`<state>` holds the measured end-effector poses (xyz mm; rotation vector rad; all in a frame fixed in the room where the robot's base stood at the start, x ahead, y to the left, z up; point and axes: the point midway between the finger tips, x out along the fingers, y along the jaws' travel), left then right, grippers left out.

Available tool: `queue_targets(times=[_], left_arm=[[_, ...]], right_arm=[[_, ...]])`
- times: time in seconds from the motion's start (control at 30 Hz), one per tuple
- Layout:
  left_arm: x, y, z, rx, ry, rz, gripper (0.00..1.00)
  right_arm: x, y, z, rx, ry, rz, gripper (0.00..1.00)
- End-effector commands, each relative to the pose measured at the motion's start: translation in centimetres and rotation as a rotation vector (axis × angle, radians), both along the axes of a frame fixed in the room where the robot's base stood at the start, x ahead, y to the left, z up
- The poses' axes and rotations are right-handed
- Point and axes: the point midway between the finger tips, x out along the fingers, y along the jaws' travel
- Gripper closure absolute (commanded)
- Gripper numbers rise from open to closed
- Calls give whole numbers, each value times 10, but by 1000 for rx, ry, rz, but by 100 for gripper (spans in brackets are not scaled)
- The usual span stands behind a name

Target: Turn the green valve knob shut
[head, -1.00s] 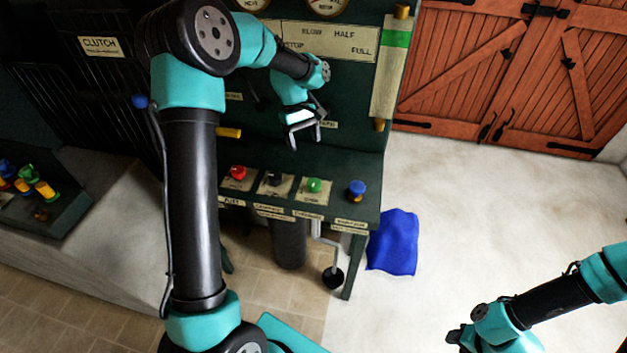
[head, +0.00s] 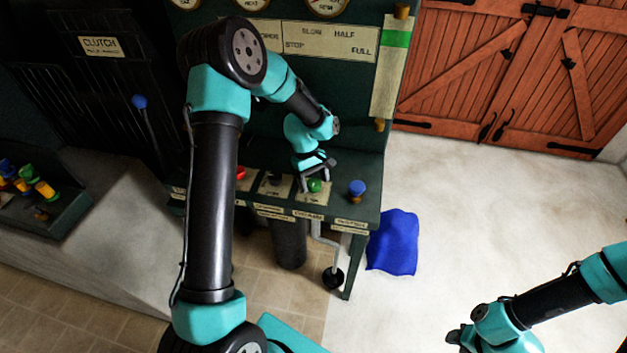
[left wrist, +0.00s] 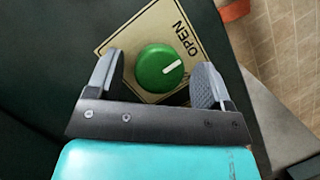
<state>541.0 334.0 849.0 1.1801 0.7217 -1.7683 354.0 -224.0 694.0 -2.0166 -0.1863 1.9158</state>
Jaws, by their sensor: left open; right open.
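The green valve knob (head: 314,186) is on the bench ledge of the dark green panel, third in a row of controls. In the left wrist view the round knob (left wrist: 160,68) has a white pointer line aimed toward the word OPEN on its tan plate (left wrist: 118,41). My left gripper (head: 316,182) is open over the knob, one finger on each side. In the left wrist view there are gaps between the knob and both fingers. My right gripper (head: 453,343) is open and empty at the lower right, far from the panel.
A red knob (head: 240,173) and a dark control (head: 275,179) sit left of the green knob; a blue knob (head: 357,188) stands close on its right. A blue cloth (head: 393,242) lies on the pale floor. Gauges and a speed scale (head: 325,41) are above the ledge.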

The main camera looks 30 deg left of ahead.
Motion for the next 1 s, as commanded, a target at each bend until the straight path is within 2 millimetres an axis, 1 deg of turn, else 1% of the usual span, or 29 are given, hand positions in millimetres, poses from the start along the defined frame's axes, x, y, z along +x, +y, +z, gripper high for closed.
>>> queue_targets(times=[0.23, 0.73, 1.0], left_arm=[[0, 0, 0, 0, 0, 0, 26], [0, 0, 0, 0, -1, 0, 74], [0, 0, 0, 0, -2, -19, 74]], right_arm=[[0, 0, 0, 0, 0, 0, 57], [0, 0, 0, 0, 0, 0, 57], [0, 0, 0, 0, 0, 0, 57]])
